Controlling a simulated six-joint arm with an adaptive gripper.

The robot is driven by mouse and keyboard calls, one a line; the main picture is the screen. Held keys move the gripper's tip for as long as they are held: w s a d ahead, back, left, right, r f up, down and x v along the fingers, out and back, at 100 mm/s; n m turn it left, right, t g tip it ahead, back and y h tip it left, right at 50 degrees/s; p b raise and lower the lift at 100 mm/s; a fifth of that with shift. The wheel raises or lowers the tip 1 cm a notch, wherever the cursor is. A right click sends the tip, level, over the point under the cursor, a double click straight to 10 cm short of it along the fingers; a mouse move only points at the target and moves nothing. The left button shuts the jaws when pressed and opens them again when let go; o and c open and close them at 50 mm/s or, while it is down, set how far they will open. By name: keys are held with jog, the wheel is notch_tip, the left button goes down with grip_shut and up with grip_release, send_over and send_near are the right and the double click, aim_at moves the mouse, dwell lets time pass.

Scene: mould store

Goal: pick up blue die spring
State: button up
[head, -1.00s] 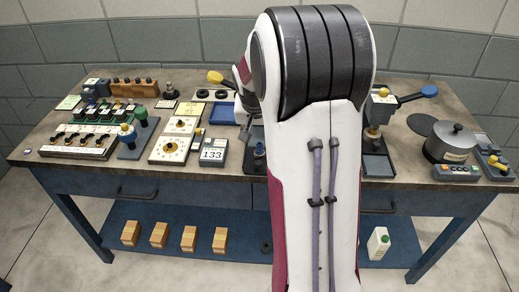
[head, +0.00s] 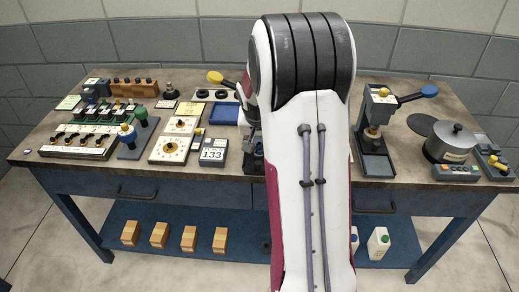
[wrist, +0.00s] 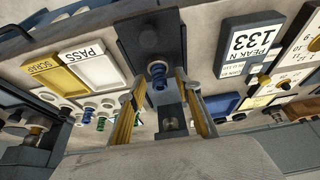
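My gripper (wrist: 155,88) is open, with one finger on each side of the spring near the fingertips. A gap shows between the fingers, and I cannot tell whether either touches the spring.
A scrap tray (wrist: 50,78) and a pass tray (wrist: 92,68) lie left in the wrist view. A display reading 133 (head: 213,154) stands left of my arm in the head view. A lever press (head: 374,135) and a lidded pot (head: 452,143) stand to the right.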

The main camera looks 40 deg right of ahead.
aim_at(259, 143)
grip_shut()
jog(key=shift+r, duration=0.1)
jog(key=shift+r, duration=4.9)
jog(key=shift+r, duration=0.1)
jog(key=shift+r, duration=1.4)
